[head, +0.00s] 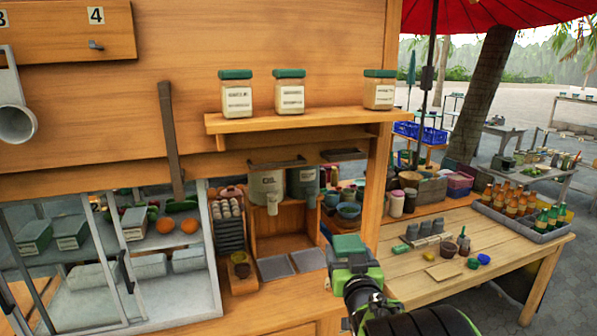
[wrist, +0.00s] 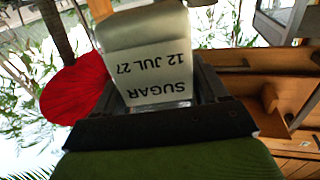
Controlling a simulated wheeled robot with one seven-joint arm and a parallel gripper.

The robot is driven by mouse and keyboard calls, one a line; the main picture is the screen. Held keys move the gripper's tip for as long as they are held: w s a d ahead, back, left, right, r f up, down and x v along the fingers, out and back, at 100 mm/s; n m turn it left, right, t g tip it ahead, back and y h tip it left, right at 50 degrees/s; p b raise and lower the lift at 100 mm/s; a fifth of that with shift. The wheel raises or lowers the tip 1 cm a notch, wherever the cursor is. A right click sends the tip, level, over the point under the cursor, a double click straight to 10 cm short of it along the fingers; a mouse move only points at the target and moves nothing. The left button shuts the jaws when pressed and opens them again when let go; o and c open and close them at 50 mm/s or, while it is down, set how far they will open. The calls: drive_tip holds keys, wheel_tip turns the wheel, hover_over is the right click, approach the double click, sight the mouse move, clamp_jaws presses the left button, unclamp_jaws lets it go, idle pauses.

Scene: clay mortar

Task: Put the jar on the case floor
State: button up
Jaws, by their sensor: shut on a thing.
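My gripper (head: 352,268) is at the lower middle of the head view, in front of the counter's right end. It is shut on a jar (head: 347,245) with a green lid, held up in the air. In the wrist view the jar (wrist: 155,65) sits between the dark jaws, its white label reading "SUGAR 12 JUL 27" upside down in the picture. The case (head: 208,265) is a pale-framed, glass-sided cabinet at the lower left of the head view, well left of my gripper. Its floor (head: 95,305) shows below a shelf with green-lidded boxes and oranges.
Three more green-lidded jars (head: 289,95) stand along a wooden wall shelf (head: 300,122). Two dispensers (head: 268,185) and an egg rack (head: 229,225) stand between the case and my gripper. A wooden table (head: 470,255) with bottles and small cups is at right.

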drive_tip(key=s+d+f, duration=0.2)
drive_tip(key=s+f, duration=0.1)
drive_tip(key=f, duration=0.4)
drive_tip(key=s+d+f+h+b, duration=0.1)
drive_tip(key=s+d+f, duration=0.1)
drive_tip(key=f, duration=0.5)
drive_tip(key=shift+s+d+m+b, duration=0.25)
drive_tip(key=shift+s+m+b, duration=0.05)
drive_tip(key=shift+s+m, duration=0.1)
